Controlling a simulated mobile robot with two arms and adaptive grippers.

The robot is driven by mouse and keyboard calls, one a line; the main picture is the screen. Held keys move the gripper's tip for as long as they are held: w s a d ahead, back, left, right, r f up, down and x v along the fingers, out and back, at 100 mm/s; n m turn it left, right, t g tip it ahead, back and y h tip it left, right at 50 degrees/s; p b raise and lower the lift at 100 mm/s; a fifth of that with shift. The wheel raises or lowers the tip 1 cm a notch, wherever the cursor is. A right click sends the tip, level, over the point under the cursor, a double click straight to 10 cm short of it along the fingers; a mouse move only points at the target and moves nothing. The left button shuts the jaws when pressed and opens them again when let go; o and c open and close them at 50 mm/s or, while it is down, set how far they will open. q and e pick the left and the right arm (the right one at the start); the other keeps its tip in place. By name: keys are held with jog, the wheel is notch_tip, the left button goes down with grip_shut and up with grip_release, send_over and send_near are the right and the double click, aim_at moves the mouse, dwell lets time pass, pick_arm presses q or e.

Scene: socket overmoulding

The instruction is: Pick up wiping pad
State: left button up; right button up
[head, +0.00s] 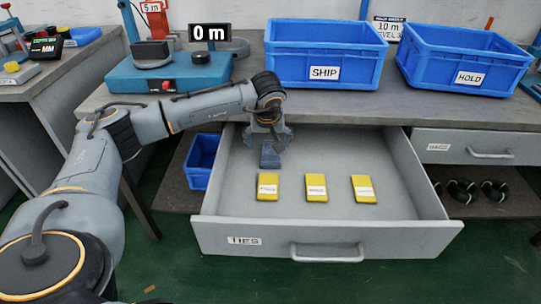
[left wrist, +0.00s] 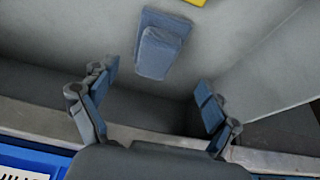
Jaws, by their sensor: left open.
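The wiping pad (head: 270,159) looks like a small blue-grey block with a raised grip, lying in the open drawer (head: 210,205) behind the yellow packs. It also shows in the left wrist view (left wrist: 160,48), at top centre. My left gripper (head: 268,138) is over the back of the drawer, just behind the pad in the head view. In the left wrist view my left gripper (left wrist: 158,80) has its fingers spread wide and nothing between them. The pad lies beyond the fingertips, apart from them. My right gripper is not in view.
Three yellow packs (head: 316,188) with white labels lie in the drawer in front of the pad. The bench edge (head: 400,116) overhangs the drawer's back. Blue SHIP (head: 290,67) and HOLD (head: 500,74) crates stand on the bench. A blue bin (head: 199,170) is left of the drawer.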

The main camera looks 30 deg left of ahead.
aim_at(270, 147)
pick_arm(q)
jog(key=f, duration=0.1)
jog(key=w+f, duration=0.1)
jog(key=f+b, duration=0.1)
jog(key=shift+w+f, duration=0.1)
jog(key=shift+w, duration=0.2)
jog(key=shift+x, duration=0.8)
jog(key=shift+w+a, duration=0.1)
jog(key=shift+a, duration=0.05)
jog(key=c, duration=1.2)
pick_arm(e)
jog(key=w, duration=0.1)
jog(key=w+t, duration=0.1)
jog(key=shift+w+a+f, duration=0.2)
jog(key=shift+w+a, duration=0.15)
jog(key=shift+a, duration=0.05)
